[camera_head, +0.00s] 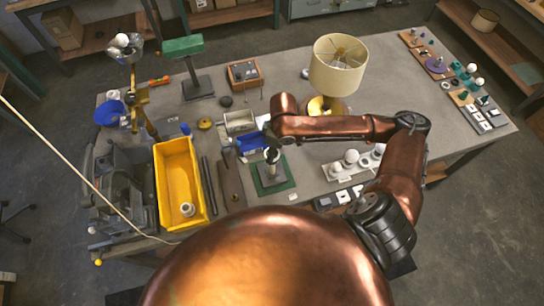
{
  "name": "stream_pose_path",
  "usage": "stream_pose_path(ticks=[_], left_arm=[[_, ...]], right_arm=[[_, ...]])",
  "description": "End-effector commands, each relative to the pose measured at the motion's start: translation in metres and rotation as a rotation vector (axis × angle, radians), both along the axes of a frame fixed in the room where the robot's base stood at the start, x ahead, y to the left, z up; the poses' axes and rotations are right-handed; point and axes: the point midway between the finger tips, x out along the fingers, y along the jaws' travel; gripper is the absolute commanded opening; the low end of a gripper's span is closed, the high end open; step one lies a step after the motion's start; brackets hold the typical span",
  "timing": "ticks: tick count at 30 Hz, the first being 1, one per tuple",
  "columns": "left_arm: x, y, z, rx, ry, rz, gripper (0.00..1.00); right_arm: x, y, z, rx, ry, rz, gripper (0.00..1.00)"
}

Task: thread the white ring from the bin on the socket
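A small whitish ring-shaped part (187,209) lies near the front end of the yellow bin (160,180). A dark upright post with a pale top, which looks like the socket (272,157), stands on a green square base (283,187) right of the bin. My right arm reaches in from the right, and its wrist is just above and behind this post. The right gripper is small, dark and mostly hidden at the wrist's lower end, so its fingers cannot be made out. My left gripper is not in view.
A lamp with a cream shade (339,66) stands behind my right arm. White bulbs in a holder (350,162) are under the forearm. A grey slotted rack (120,190) is left of the bin. A green-topped stand (185,48) is at the back. Bare table lies right of the lamp.

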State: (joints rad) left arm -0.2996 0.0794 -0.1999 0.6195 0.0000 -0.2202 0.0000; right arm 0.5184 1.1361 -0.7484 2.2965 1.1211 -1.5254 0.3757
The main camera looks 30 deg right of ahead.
Motion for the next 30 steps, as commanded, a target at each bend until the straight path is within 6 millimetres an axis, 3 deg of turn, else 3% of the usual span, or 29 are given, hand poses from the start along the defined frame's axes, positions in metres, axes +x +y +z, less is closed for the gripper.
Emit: stream_pose_path(ticks=[30], left_arm=[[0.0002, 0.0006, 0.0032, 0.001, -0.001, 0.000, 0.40]], right_arm=[[0.0000, 0.0001, -0.0064, 0.000, 0.000, 0.000, 0.28]])
